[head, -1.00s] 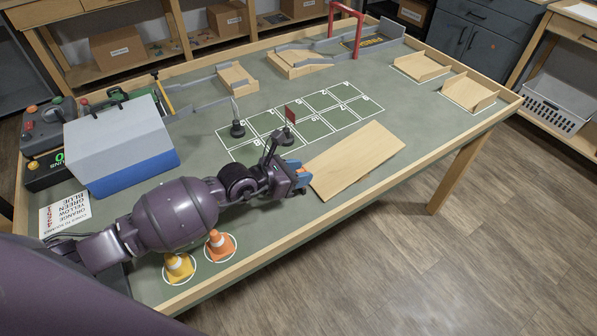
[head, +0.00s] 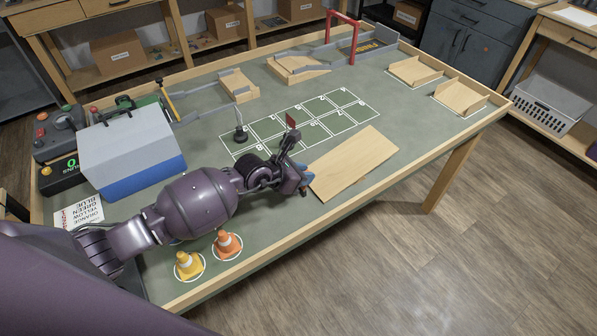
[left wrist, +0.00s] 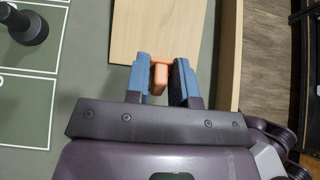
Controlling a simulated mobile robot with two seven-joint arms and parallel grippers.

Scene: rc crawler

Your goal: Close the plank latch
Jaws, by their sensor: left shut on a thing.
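A light wooden plank (head: 354,160) lies flat on the table near its front edge. It also shows in the left wrist view (left wrist: 155,28), stretching away ahead of my gripper. My left gripper (head: 303,183) is at the plank's near left end. In the left wrist view its blue fingers (left wrist: 160,80) are shut on a small orange latch (left wrist: 159,76) at the plank's end. How the latch joins the plank is not clear. My right gripper is not in view.
A wooden rim (head: 250,262) runs along the table's front edge, close to the plank. Two cones, yellow (head: 189,265) and orange (head: 227,244), stand below my left arm. A grey and blue box (head: 132,150) stands at the left. A small dark post (head: 240,134) stands behind the gripper.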

